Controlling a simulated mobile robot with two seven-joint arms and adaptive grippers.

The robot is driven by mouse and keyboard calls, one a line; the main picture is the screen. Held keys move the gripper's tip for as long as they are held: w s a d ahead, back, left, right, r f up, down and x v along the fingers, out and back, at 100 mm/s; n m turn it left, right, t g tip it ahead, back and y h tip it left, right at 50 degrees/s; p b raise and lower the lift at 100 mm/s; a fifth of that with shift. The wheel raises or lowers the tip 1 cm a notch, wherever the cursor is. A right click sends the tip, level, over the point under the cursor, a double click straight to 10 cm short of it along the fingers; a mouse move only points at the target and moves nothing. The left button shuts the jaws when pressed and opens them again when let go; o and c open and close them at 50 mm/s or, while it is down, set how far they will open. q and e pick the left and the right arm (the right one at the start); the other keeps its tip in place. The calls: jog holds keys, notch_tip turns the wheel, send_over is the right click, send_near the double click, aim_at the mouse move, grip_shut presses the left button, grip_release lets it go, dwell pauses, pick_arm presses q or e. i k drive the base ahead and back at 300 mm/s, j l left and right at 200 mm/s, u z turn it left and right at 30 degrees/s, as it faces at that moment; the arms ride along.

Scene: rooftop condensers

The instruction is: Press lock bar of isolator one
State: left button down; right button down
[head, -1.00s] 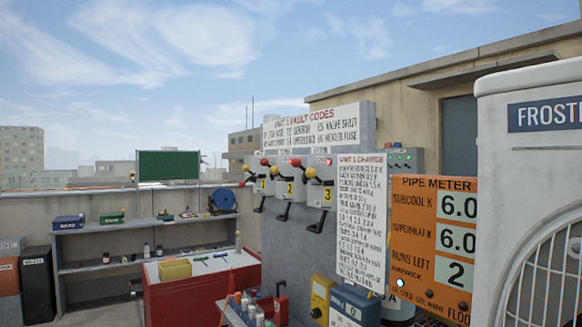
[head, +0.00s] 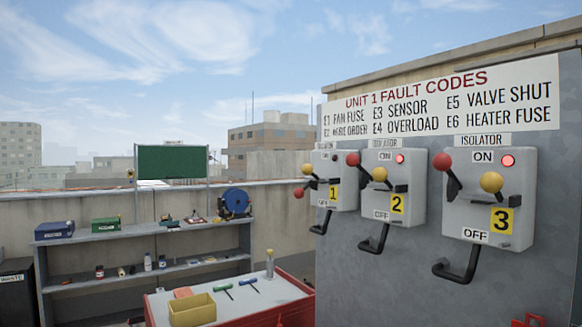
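Isolator one (head: 344,168) is the leftmost grey box on the grey panel, marked with a yellow "1" label (head: 333,193) and seen at a steep angle. A yellow-ball lever (head: 307,169) and a red-ball lever (head: 298,193) stick out to its left; the red ball sits low. A black bent bar (head: 321,224) hangs below the box. I cannot tell for sure which part is the lock bar. Isolator two (head: 408,172) and isolator three (head: 513,172) have raised red balls, lit red lamps and similar black bars. Neither of my grippers is in view.
A fault code sign (head: 440,103) is above the isolators. A red bench (head: 225,305) with a yellow bin (head: 192,309) and tools stands at lower left of the panel. A grey shelf (head: 150,235) stands behind it against the parapet wall.

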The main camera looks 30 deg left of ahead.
aim_at(307, 169)
jog(key=i+j, duration=0.15)
jog(key=j, duration=0.25)
jog(key=i+j, duration=0.1)
jog(key=j, duration=0.3)
jog(key=i+j, duration=0.15)
jog(key=j, duration=0.3)
jog(key=i+j, duration=0.15)
jog(key=j, duration=0.25)
jog(key=i+j, duration=0.1)
jog(key=j, duration=0.3)
jog(key=i+j, duration=0.15)
jog(key=j, duration=0.25)
jog(key=z, duration=0.05)
